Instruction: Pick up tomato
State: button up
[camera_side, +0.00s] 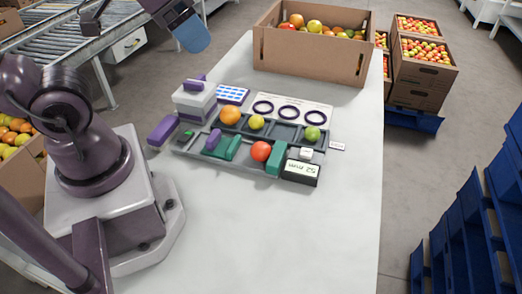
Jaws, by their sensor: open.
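A red tomato (261,151) sits in the front row of a grey tray (243,168), just left of a green block (276,158). Behind it, an orange tomato (230,116), a yellow one (257,122) and a green one (313,133) sit in the back row of compartments. My gripper (193,36) is at the top of the view, raised well away from these tomatoes. Its blue end shows, and it is open with no tomato visible in it. The gap between its fingers is hidden by the angle.
A panel with three dark rings (289,111) lies behind the tray. A small display box (300,172) is at its right, and a white-and-purple device (194,97) at its left. The front of the table (290,235) is clear.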

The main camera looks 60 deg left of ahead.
notch_tip(320, 180, down, 5)
jog(key=w+g, duration=0.3)
jog(key=m+g+y, duration=0.2)
jog(key=m, duration=0.8)
send_near(261, 146)
jog(key=f, duration=0.3)
jog(key=a+f, duration=0.1)
jog(key=f, duration=0.3)
jog(key=a+f, duration=0.1)
jog(key=f, duration=0.2)
jog(key=shift+w+f, duration=0.3)
jog(key=shift+f, duration=0.05)
jog(key=c, duration=0.3)
